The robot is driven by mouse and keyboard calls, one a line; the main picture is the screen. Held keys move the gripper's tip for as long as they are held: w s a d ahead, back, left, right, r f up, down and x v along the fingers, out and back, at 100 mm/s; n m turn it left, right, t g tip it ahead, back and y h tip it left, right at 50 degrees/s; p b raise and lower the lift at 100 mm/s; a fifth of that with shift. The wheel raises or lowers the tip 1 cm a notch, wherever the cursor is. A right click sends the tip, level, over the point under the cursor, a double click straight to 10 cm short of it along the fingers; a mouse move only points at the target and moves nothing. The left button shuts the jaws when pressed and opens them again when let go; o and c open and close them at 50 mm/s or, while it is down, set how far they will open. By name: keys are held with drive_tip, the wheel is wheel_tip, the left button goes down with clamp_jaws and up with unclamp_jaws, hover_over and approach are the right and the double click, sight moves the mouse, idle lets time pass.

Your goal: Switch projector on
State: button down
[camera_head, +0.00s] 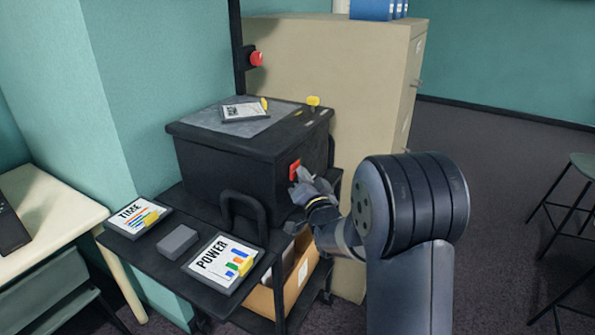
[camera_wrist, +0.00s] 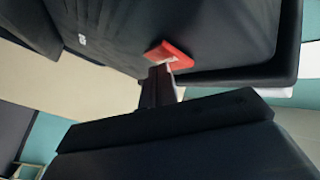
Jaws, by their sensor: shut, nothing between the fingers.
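The projector (camera_head: 230,150) is a large black box on a dark cart, with a grey glass top. A red switch (camera_head: 295,169) sits on its side near the right front corner. In the wrist view the red switch (camera_wrist: 168,55) shows at upper centre on the black wall (camera_wrist: 215,35). My gripper (camera_head: 298,186) is shut and empty, its tips right at the switch. In the wrist view the gripper tips (camera_wrist: 161,72) reach the switch's lower edge. I cannot tell whether they press it. The tips partly cover the switch's lower part in the head view.
The cart's shelf (camera_head: 165,212) holds a TIME card (camera_head: 134,215), a grey block (camera_head: 177,241) and a POWER card (camera_head: 222,262). A black handle (camera_head: 243,212) stands near my gripper. A red knob (camera_head: 257,58) is on the post. A beige cabinet (camera_head: 345,70) stands behind.

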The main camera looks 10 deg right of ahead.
idle(0.3)
drive_tip(key=shift+s+d+b, duration=0.35)
drive_tip(key=shift+d+b, duration=0.15)
drive_tip(key=shift+s+d+b, duration=0.5)
drive_tip(key=shift+s+d, duration=0.4)
drive_tip(key=shift+d, duration=0.3)
drive_tip(key=shift+s+d+b, duration=0.45)
drive_tip(key=shift+s+d, duration=0.4)
drive_tip(key=shift+d, duration=0.35)
